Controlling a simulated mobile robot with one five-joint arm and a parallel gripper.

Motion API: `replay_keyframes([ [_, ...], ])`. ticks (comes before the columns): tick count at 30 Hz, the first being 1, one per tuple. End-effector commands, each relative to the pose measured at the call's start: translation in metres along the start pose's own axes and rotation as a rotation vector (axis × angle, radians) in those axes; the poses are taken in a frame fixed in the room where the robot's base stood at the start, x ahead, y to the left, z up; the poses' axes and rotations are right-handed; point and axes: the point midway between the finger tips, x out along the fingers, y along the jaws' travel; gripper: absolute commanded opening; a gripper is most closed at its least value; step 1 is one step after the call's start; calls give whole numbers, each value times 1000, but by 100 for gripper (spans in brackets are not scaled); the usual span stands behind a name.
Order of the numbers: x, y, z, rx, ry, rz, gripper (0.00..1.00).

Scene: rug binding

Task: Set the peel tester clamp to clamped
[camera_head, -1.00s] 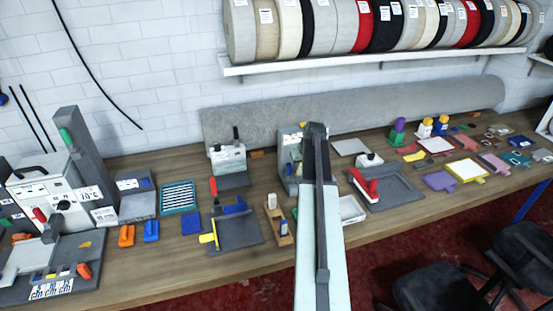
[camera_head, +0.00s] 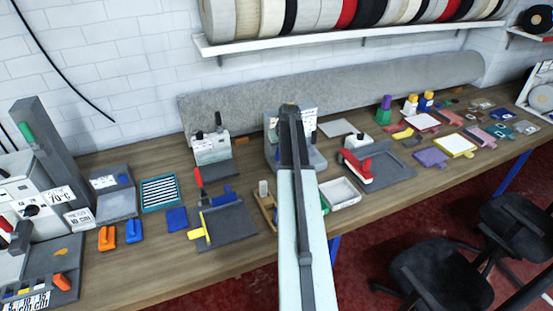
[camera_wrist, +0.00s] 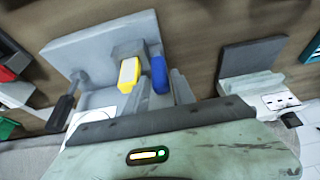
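A grey tester with a white label face (camera_head: 308,122) stands on the bench, partly hidden behind my arm (camera_head: 304,240). Its clamp cannot be made out in the head view. A similar device (camera_head: 212,148) with an upright black lever stands to its left. In the wrist view, a grey fixture (camera_wrist: 90,48) carries a yellow block (camera_wrist: 128,74), a blue block (camera_wrist: 159,74) and a black handle (camera_wrist: 62,112). I cannot tell for sure which device is the peel tester or how its clamp is set.
A grey rug roll (camera_head: 350,90) lies along the wall behind the tools. A red-handled tool on a grey plate (camera_head: 395,172) and a white tray (camera_head: 340,193) sit right of my arm. Black chairs (camera_head: 440,278) stand at the bench's front right.

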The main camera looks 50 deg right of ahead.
Motion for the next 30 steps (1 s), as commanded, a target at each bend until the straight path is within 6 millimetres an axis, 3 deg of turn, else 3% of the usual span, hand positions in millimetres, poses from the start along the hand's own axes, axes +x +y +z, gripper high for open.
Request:
replay_keyframes([
  [2,16,0,1,-1,0,0,31],
  [10,15,-2,-1,-1,0,-1,31],
  [14,15,-2,-1,-2,0,-1,0],
  [30,15,-3,-1,-2,0,-1,0],
])
